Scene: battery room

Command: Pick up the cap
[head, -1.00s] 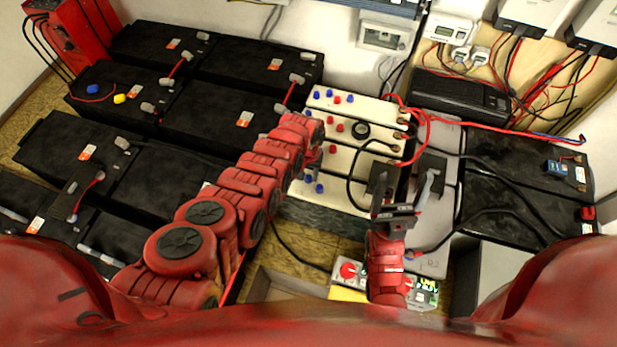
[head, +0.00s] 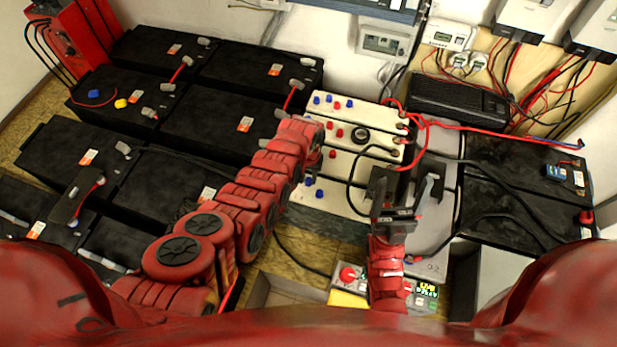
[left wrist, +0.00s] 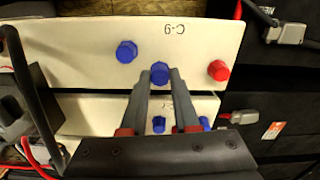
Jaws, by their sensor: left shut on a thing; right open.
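Several blue and red caps sit on the white batteries (head: 345,118). In the left wrist view, my left gripper (left wrist: 160,80) is shut on a blue cap (left wrist: 159,70) on the white battery marked C-9 (left wrist: 80,40). The cap appears to sit at the battery's near edge; I cannot tell whether it is lifted. Another blue cap (left wrist: 126,51) stands to its left and a red cap (left wrist: 218,70) to its right. In the head view my left arm hides the left fingertips. My right gripper (head: 405,192) is open and empty, in front of the white batteries.
Large black batteries (head: 215,115) fill the left side. Red and black cables (head: 425,125) loop over the white batteries' right end. A black power unit (head: 460,97) stands at the back right. A control panel with a red knob (head: 347,273) lies in front.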

